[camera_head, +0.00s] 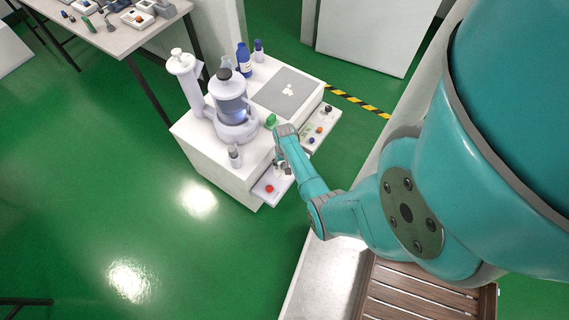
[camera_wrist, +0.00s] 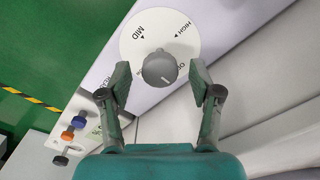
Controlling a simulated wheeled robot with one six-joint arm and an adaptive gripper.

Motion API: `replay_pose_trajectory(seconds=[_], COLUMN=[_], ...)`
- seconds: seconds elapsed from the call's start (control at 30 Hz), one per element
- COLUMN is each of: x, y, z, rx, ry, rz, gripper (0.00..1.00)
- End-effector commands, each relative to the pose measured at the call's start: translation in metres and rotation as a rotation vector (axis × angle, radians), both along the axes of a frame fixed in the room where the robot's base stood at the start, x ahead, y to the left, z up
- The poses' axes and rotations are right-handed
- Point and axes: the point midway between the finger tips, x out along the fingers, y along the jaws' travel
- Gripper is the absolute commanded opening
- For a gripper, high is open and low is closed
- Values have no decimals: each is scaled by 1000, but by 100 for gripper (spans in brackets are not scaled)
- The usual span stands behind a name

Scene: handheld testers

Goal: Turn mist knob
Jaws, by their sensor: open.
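The mist knob (camera_wrist: 160,68) is a round grey knob on a white dial disc (camera_wrist: 132,40). The disc has printed MID and HIGH labels and a third label partly hidden at the right. My gripper (camera_wrist: 160,80) is open in the wrist view, with one finger on each side of the knob. A gap shows between each finger and the knob. In the head view my gripper (camera_head: 283,165) is over the front edge of the white cabinet, above the panel, and the knob cannot be made out there. The humidifier (camera_head: 231,105) with a bluish tank stands on the cabinet.
A red button (camera_head: 269,188) is on the front panel near my gripper. Another panel (camera_head: 322,119) with coloured knobs lies to its right. Orange (camera_wrist: 67,135) and blue (camera_wrist: 79,122) knobs show in the wrist view.

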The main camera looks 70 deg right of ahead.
Motion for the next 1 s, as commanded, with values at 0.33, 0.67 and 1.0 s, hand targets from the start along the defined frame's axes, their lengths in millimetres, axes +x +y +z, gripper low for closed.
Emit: replay_pose_trajectory(seconds=[0.33,0.67,1.0], x=[0,0,0], y=[0,0,0], z=[0,0,0], rx=[0,0,0], ry=[0,0,0], rz=[0,-30,-235], gripper=[9,3,3])
